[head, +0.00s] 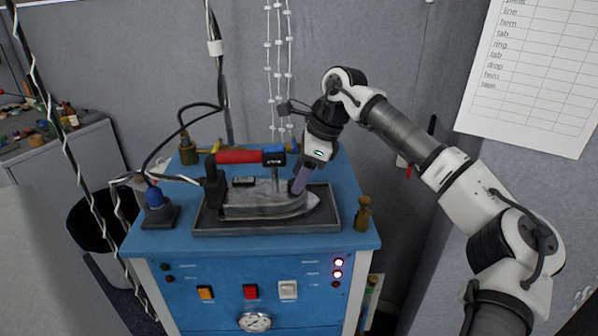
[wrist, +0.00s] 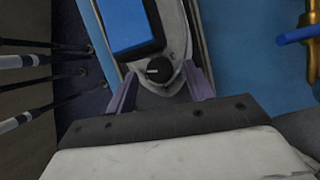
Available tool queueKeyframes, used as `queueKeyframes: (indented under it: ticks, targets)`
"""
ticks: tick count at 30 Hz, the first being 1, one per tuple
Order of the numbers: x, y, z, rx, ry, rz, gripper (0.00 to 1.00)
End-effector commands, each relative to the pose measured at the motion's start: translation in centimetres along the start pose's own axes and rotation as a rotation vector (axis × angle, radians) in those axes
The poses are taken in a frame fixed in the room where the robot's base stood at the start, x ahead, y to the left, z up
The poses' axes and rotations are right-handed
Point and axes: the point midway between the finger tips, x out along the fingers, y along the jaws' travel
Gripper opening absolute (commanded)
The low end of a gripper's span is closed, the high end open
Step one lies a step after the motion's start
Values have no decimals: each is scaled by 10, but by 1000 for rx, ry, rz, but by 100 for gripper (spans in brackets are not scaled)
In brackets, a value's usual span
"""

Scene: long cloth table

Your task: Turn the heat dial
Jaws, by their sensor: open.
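The silver iron (head: 255,198) lies flat in a dark tray (head: 235,228) on the blue machine top. It has a red handle (head: 238,157) with a blue end (head: 273,154). In the wrist view, the black heat dial (wrist: 158,71) with a pale pointer mark sits on the iron's body (wrist: 174,40), just beyond the blue handle end (wrist: 130,24). My gripper (head: 300,181) points down at the front of the iron. In the wrist view its purple fingers (wrist: 160,84) are open, one on each side of the dial, without visible contact. The dial is not discernible in the head view.
The blue worktop (head: 190,240) also bears a brass fitting (head: 363,214) at right and a blue-capped fitting (head: 155,198) at left. A black cable rises behind the iron. A grey partition stands close behind.

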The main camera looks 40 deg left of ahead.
Motion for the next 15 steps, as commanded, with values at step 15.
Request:
queueKeyframes:
  ticks: [15]
  targets:
    - [9, 0, 0, 0, 0, 0, 40]
